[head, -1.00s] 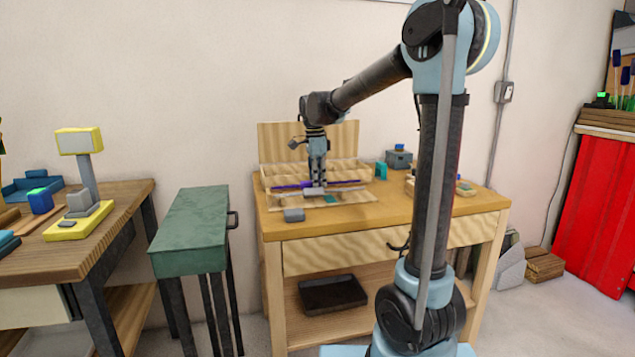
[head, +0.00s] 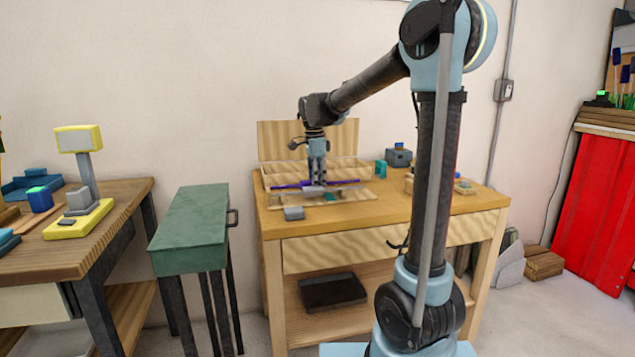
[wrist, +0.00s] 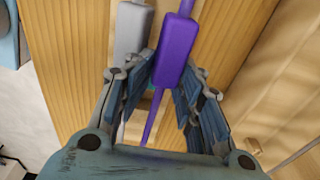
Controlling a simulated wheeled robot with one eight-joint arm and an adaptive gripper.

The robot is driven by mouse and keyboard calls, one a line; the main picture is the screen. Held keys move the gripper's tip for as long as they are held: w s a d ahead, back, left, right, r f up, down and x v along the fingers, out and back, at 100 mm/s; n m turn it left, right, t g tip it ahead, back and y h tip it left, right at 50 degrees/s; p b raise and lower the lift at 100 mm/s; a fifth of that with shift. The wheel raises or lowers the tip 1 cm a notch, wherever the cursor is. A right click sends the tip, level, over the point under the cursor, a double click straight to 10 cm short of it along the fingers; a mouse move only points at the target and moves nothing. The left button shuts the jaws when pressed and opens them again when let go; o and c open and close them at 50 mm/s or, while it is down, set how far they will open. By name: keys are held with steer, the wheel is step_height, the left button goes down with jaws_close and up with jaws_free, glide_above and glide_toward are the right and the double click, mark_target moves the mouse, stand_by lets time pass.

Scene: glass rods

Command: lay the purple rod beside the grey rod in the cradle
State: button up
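The purple rod (wrist: 174,60), with a thick middle block and thin ends, lies between my gripper's fingers (wrist: 169,88) in the wrist view; the fingers close on its block from both sides. In the head view the rod (head: 344,182) runs left to right below my gripper (head: 316,181), over the workbench. The grey rod (wrist: 132,30) has a similar block and runs alongside the purple one, on its left in the wrist view, with a narrow gap. It also shows in front of the purple rod in the head view (head: 314,189). The cradle is mostly hidden; whether the purple rod rests in it is unclear.
A compartmented wooden tray (head: 345,167) stands behind the rods against an upright board. A teal piece (head: 381,169) and a grey box (head: 398,158) stand at the right rear.

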steer(key=shift+o, duration=1)
steer(key=shift+s+d+f, duration=0.15)
steer(key=shift+s+f, duration=0.05)
steer(key=shift+s, duration=0.2)
steer(key=shift+w, duration=0.1)
steer(key=shift+r, duration=0.1)
steer(key=shift+w+r, duration=0.1)
steer(key=shift+r, duration=0.4)
step_height(320, 180, up, 10)
steer(key=s+d+f+n, duration=0.3)
steer(key=s+d+n, duration=0.1)
steer(key=s+d, duration=0.4)
steer(key=s+d+f+n+t, duration=0.1)
steer(key=s+d+f+n, duration=0.4)
steer(key=s+f, duration=0.6)
steer(key=s+d+f+n, duration=0.6)
steer(key=s+d+f, duration=0.2)
steer(key=s+f, duration=0.4)
steer(key=shift+s+f+t+y, duration=0.2)
steer(key=shift+f+t+y, duration=0.1)
steer(key=shift+t+y, duration=0.1)
